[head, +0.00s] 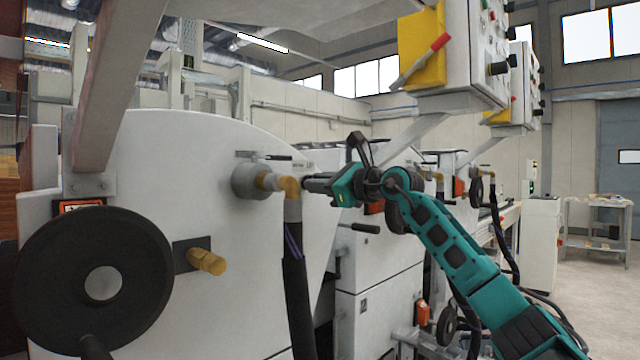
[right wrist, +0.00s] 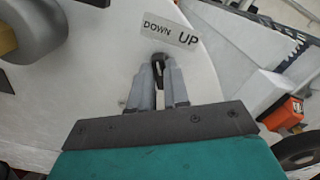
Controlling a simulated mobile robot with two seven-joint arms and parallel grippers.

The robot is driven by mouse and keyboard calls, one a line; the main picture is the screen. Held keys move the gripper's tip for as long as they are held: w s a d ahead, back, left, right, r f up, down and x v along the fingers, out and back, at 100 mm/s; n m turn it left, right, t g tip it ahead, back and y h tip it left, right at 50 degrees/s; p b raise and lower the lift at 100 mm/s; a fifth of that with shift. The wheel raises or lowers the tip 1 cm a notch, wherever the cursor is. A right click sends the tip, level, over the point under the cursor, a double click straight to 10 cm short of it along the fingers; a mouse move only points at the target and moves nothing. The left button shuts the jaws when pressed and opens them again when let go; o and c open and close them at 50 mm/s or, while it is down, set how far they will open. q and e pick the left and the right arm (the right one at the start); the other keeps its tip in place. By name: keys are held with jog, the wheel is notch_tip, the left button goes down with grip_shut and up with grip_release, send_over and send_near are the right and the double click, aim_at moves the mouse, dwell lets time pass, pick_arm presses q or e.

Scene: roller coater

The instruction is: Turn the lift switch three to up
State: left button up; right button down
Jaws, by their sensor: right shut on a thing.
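The lift switch (right wrist: 162,58) is a small dark lever on the white machine panel, just below a label (right wrist: 171,32) reading DOWN on the left and UP on the right. My right gripper (right wrist: 160,76) is shut on the switch, with its grey fingers on either side of it. In the head view, my right gripper (head: 308,184) reaches in from the right and meets the panel beside the brass pipe elbow. There the fingers mostly hide the switch. Which way the lever is turned is hard to tell. My left gripper is out of view.
A brass elbow with a black hose (head: 294,270) stands just left of the right gripper. A large black handwheel (head: 95,285) is at the lower left. A control box (head: 470,55) hangs above my right arm. Open floor lies at the far right.

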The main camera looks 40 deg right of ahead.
jog(key=shift+m, duration=0.3)
jog(key=shift+d+m+p, duration=0.2)
jog(key=shift+m+p, duration=2)
jog(key=shift+m, duration=3.3)
jog(key=c, duration=1.1)
grip_release()
